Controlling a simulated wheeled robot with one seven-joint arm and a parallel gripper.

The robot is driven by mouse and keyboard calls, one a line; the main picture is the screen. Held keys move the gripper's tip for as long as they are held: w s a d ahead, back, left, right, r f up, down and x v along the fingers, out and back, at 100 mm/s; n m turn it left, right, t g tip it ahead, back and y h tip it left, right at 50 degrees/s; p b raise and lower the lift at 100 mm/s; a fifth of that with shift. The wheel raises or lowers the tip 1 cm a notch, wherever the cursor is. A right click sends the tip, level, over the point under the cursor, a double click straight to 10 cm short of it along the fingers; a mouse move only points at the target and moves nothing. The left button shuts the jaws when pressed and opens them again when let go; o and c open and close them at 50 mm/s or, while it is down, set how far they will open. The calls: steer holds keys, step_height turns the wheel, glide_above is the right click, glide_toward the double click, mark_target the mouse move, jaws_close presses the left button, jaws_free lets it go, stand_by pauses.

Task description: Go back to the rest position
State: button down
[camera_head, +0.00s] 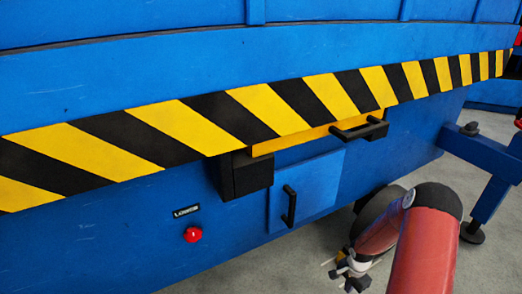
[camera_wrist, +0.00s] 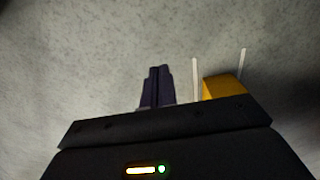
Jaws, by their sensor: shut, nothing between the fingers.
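My gripper (camera_wrist: 157,72) shows in the wrist view with its two dark fingers together and nothing between them. Beyond the fingers is bare grey floor. In the head view my gripper (camera_head: 348,274) hangs low at the bottom, right of centre, in front of the blue panel. It is apart from the panel, and its fingers are too small there to make out. My red arm comes in from the bottom right.
The blue panel (camera_head: 110,235) has a striped edge (camera_head: 270,108), a red button (camera_head: 193,235), a hatch with a black handle (camera_head: 289,206), a yellow part with another handle (camera_head: 360,130) and a black box (camera_head: 245,174). A blue support leg (camera_head: 488,208) stands at right. Grey floor (camera_head: 420,165) is open.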

steer(key=s+a+r+n+t+h+p, duration=0.1)
steer(key=a+r+n, duration=0.15)
steer(key=r, duration=1.45)
steer(key=s+a+r+n+t+h+p, duration=0.1)
steer(key=a+r+n+h+p, duration=0.15)
steer(key=r, duration=1.35)
steer(key=s+a+r+n+t+y+p, duration=0.1)
steer(key=s+a+r+n, duration=0.2)
steer(key=s+a+r, duration=0.2)
steer(key=s+a+r+n+t+y, duration=0.2)
steer(key=s+a+r+n, duration=0.2)
steer(key=s+r, duration=0.8)
steer(key=s+a, duration=0.1)
steer(key=s, duration=0.2)
steer(key=shift+s+r+t+p, duration=0.15)
steer(key=shift+t+p, duration=0.15)
steer(key=shift+p, duration=0.1)
steer(key=shift+a+y, duration=0.15)
steer(key=shift+y, duration=0.1)
